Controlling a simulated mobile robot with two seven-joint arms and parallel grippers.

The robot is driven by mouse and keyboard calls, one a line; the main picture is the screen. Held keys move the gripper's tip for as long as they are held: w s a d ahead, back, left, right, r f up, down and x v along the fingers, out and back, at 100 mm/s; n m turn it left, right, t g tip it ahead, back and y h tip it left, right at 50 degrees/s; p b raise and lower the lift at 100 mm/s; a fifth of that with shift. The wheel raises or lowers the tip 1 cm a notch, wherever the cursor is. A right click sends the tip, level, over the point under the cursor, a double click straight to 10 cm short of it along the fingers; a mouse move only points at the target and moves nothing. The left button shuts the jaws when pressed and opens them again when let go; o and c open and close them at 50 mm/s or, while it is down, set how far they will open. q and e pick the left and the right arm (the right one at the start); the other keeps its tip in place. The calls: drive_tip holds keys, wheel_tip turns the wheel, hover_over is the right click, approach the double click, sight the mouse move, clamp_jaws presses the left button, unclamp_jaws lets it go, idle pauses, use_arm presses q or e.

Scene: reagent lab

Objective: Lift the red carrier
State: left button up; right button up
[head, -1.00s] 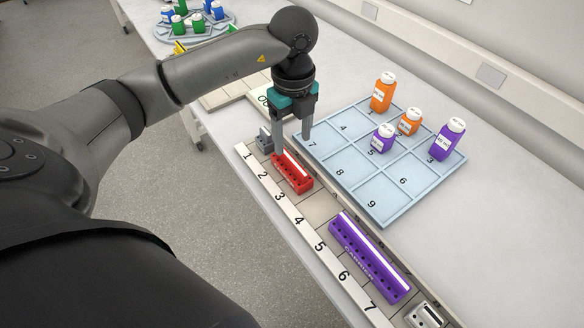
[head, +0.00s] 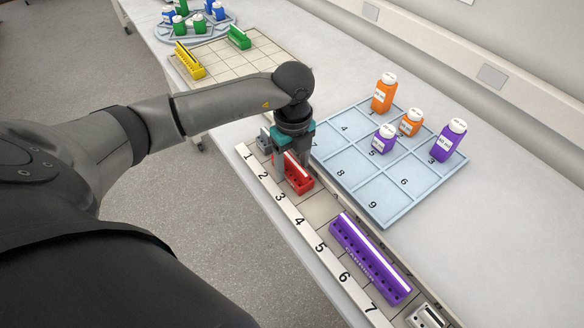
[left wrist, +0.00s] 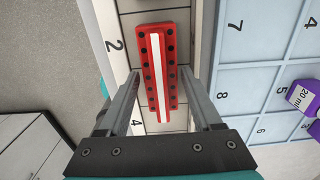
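The red carrier (head: 298,184) is a short block with a white strip along its top and rows of dark holes. It stands on the numbered rail near marks 2 and 3. My left gripper (head: 294,168) is down over it and partly hides it. In the left wrist view the red carrier (left wrist: 158,88) lies between the two fingers of the left gripper (left wrist: 159,73). The fingers are open, one on each side, with a narrow gap showing beside the carrier. My right gripper is not in view.
A grey block (head: 265,141) stands on the rail just behind the gripper. A purple carrier (head: 368,258) sits farther along the rail. A blue numbered tray (head: 385,185) with orange and purple bottles lies close on the right. Yellow (head: 189,60) and green (head: 239,37) carriers stand on a gridded board behind.

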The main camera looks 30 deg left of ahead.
use_arm(q)
clamp_jaws()
idle(0.3)
drive_tip(key=shift+r, duration=0.15)
